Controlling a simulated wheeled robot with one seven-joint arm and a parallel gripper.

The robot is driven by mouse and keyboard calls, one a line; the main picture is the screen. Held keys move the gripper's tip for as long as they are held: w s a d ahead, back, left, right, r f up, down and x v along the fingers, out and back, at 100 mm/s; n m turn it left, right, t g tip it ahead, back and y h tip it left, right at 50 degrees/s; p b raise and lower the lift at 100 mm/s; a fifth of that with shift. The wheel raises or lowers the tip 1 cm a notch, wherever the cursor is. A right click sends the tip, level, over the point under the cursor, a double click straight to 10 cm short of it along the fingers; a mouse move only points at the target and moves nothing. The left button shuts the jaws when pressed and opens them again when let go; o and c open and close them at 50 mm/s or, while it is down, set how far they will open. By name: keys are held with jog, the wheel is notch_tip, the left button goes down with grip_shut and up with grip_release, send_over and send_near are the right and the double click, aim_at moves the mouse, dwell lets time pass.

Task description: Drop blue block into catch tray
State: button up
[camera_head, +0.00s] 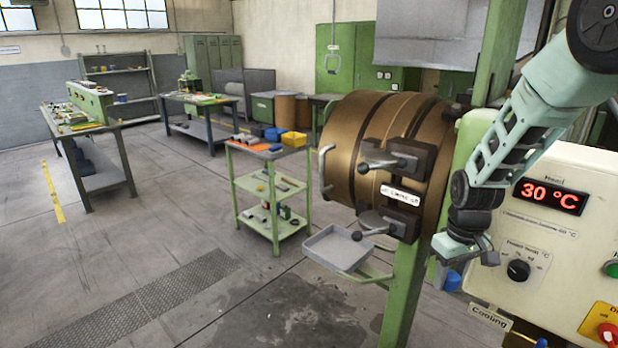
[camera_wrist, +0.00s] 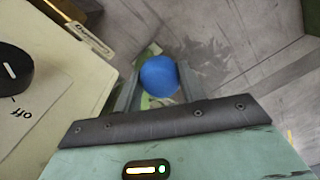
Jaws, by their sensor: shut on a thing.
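The blue block (camera_wrist: 160,76) shows in the wrist view as a rounded blue shape between the two fingers of my gripper (camera_wrist: 158,84). My gripper is shut on it. In the head view my gripper (camera_head: 456,266) hangs beside the control panel, with the blue block (camera_head: 452,281) showing below it. The catch tray (camera_head: 340,248) is a shallow grey tray below the front of the brown barrel, left of my gripper and apart from it. Its inside looks empty. The tray is not seen in the wrist view.
The barrel (camera_head: 350,135) has levers and a handle jutting out above the tray. A green post (camera_head: 405,295) stands between tray and gripper. The control panel (camera_head: 545,245), reading 30 °C, is close on the right. A green trolley (camera_head: 268,190) with parts stands further left.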

jog(key=s+f+m+b, duration=0.1)
jog(key=s+f+b, duration=0.2)
jog(key=f, duration=0.7)
jog(key=s+f+m+b, duration=0.2)
jog(key=s+f+b, duration=0.1)
jog(key=f, duration=0.7)
jog(key=shift+s+d, duration=0.1)
